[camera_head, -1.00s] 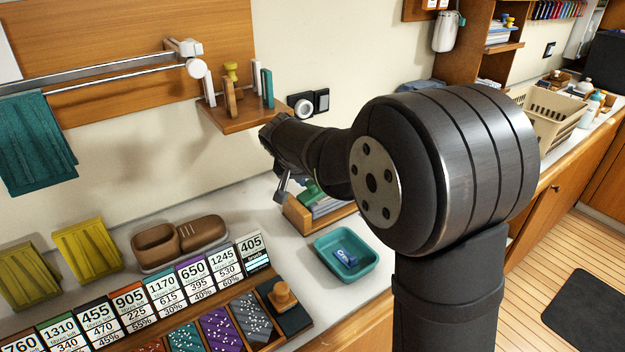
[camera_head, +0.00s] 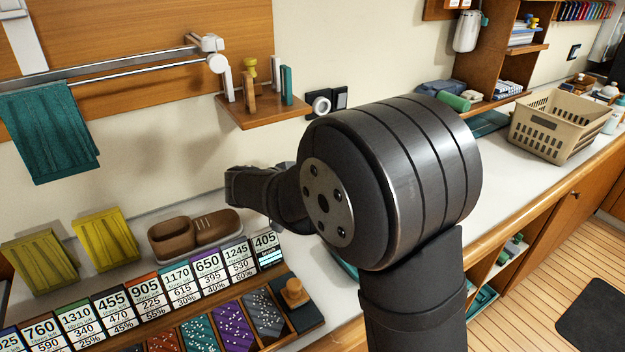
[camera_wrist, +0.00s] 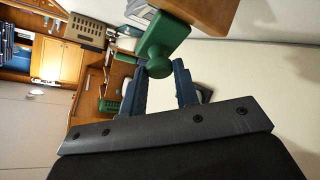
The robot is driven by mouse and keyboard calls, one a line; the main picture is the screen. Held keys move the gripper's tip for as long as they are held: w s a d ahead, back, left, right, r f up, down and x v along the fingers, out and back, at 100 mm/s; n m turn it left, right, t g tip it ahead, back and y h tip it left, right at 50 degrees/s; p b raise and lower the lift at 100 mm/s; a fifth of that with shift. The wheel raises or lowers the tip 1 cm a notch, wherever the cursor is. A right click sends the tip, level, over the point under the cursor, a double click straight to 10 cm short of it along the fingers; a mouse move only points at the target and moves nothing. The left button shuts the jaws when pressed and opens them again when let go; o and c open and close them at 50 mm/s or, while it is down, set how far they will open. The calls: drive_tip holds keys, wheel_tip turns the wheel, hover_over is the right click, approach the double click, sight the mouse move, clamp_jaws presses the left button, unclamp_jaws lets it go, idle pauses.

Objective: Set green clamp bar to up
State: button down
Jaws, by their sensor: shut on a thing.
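In the wrist view, the green clamp bar (camera_wrist: 158,58) has a rounded knob end and runs up to the right against a tan wooden part (camera_wrist: 205,14). My gripper (camera_wrist: 160,74) is shut on the knob end, with one dark blue finger on each side. In the head view, my arm hides the gripper, the clamp bar and the wooden holder, so I cannot tell the bar's up or down position there.
A wooden wall shelf (camera_head: 262,112) is above my wrist. A teal tray is mostly hidden behind my arm. A beige basket (camera_head: 556,125) stands right, past clear counter.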

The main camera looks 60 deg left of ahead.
idle(0.3)
drive_tip(key=c, duration=1.1)
unclamp_jaws()
drive_tip(key=shift+s, duration=0.1)
drive_tip(key=v, duration=1.7)
drive_tip(key=shift+s, duration=0.2)
